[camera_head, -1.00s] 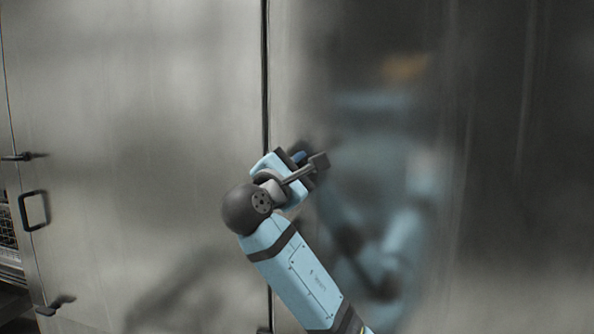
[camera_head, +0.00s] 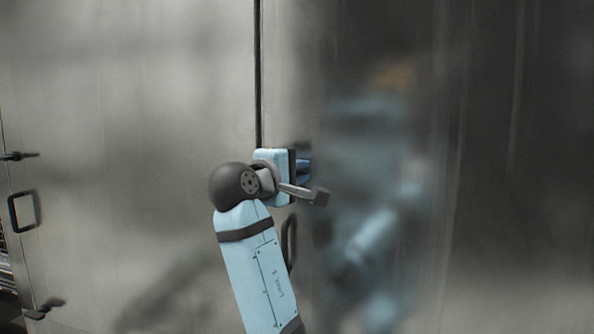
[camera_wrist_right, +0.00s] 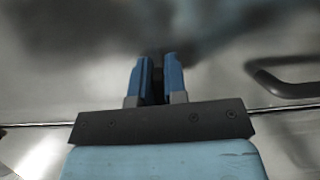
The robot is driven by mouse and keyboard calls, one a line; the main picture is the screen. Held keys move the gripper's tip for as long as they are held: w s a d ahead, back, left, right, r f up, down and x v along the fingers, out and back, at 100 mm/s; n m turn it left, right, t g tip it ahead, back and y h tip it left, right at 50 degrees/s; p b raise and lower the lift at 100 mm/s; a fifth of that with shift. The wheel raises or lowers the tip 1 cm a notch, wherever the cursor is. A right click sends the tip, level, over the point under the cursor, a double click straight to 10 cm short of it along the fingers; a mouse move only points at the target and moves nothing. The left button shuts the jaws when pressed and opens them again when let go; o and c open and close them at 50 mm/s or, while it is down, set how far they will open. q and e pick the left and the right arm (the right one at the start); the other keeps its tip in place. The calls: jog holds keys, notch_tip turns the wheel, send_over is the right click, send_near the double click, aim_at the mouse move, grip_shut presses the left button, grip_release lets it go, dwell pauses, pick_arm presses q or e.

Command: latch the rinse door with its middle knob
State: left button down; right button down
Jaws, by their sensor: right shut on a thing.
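My right gripper (camera_head: 304,168) is at the metal door (camera_head: 420,280), just right of the dark vertical seam. In the right wrist view its two blue fingers (camera_wrist_right: 158,78) are closed on a dark knob (camera_wrist_right: 157,86), which shows as a narrow dark piece between them. In the head view the gripper and wrist hide this knob. A dark loop handle (camera_head: 289,243) shows below the gripper, partly behind my right forearm; it also shows at the right in the wrist view (camera_wrist_right: 290,85). My left gripper is out of view.
The left metal panel (camera_head: 120,120) carries a loop handle (camera_head: 24,210), an upper dark latch knob (camera_head: 22,156) and a lower one (camera_head: 44,308) at its left edge. The shiny door mirrors my body blurrily. The space before the panels is clear.

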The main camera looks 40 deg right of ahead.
dwell(0.3)
jog(key=c, duration=1.2)
grip_release()
jog(key=shift+o, duration=0.2)
jog(key=b+v, duration=0.2)
jog(key=v, duration=1.1)
jog(key=shift+a, duration=0.35)
